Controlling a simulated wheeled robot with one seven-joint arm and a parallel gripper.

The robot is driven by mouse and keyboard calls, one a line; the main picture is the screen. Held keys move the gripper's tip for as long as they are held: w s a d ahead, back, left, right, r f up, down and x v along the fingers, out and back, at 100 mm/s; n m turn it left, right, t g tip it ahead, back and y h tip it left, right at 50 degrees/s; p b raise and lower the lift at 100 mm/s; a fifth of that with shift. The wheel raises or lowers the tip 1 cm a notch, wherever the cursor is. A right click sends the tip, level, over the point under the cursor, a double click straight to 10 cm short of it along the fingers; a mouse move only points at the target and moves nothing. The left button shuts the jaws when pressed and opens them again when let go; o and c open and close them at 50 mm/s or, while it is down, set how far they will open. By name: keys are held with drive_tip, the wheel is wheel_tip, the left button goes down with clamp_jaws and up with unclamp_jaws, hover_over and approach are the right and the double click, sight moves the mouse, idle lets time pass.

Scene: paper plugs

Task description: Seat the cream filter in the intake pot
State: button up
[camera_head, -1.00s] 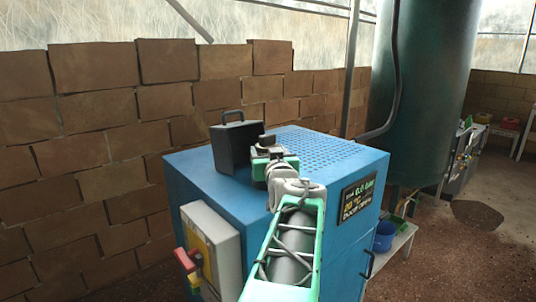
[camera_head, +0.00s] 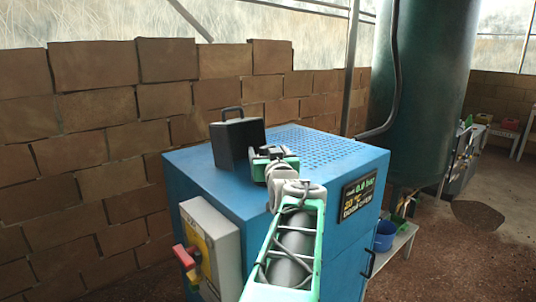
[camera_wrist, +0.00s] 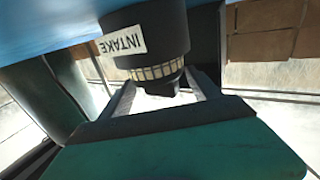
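In the wrist view the dark round intake pot (camera_wrist: 150,35), with a white INTAKE label, appears upside down against the blue surface. A cream pleated band, the cream filter (camera_wrist: 155,72), shows at the pot's open end, with a dark knob facing me. I cannot tell how deep the filter sits. My gripper (camera_wrist: 160,77) has its fingers on either side of the knob, with light visible between them; it looks open. In the head view my gripper (camera_head: 268,158) is low over the blue cabinet top, and my arm hides the pot and filter.
A black box with a handle (camera_head: 236,138) stands on the blue cabinet (camera_head: 210,187), close left of my gripper. A grey control box with a red handle (camera_head: 210,245) is on the cabinet's front. Perforated top (camera_head: 310,147) lies clear behind; a brick wall (camera_head: 110,130) is left.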

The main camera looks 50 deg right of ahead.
drive_tip(key=o, duration=0.3)
drive_tip(key=shift+f, duration=0.35)
drive_tip(key=shift+f, duration=0.1)
drive_tip(key=v, duration=0.5)
drive_tip(key=r+v, duration=0.1)
drive_tip(key=v, duration=0.2)
